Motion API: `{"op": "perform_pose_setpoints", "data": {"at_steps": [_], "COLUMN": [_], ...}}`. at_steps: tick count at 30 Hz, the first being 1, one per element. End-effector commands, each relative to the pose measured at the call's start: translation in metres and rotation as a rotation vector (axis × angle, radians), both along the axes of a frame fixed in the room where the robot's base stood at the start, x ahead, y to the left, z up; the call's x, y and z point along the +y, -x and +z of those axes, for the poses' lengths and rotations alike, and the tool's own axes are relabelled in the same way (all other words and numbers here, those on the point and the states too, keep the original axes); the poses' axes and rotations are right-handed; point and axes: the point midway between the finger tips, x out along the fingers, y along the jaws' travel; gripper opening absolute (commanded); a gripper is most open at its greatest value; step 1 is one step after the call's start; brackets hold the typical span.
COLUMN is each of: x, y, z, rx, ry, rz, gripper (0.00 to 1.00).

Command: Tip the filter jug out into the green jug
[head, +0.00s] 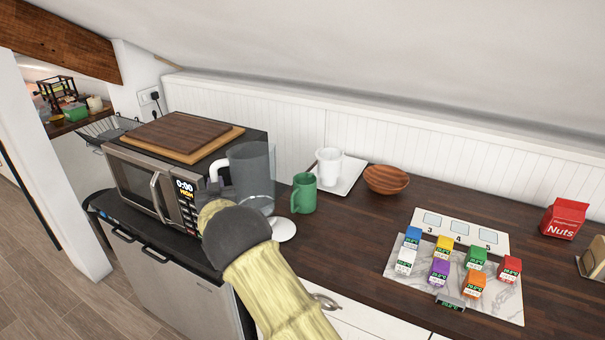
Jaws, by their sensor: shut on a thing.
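The filter jug (251,172) is a tall grey see-through jug with a white handle (219,170) on its left side. It looks upright in front of the microwave's right side. My gripper (215,192) is shut on its handle side; my dark wrist partly hides the fingers. I cannot tell whether the jug's base is touching the counter. A gap shows between the two. Inside the green jug is not clearly visible.
A white disc (282,229) lies at the counter edge below the jugs. A white mug (328,167) on a white tray (352,174) and a wooden bowl (386,179) stand behind. The microwave (137,186) is left. Several small coloured cartons sit on a marble board (505,309) at right.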

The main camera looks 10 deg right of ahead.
Motion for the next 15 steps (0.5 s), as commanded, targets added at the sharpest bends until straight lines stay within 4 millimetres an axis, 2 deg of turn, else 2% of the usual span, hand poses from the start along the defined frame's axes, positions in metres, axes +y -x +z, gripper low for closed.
{"op": "perform_pose_setpoints", "data": {"at_steps": [15], "x": [-0.0016], "y": [0.0000], "z": [0.0056], "rx": [-0.003], "ry": [-0.011], "rz": [0.000], "gripper": [0.00]}}
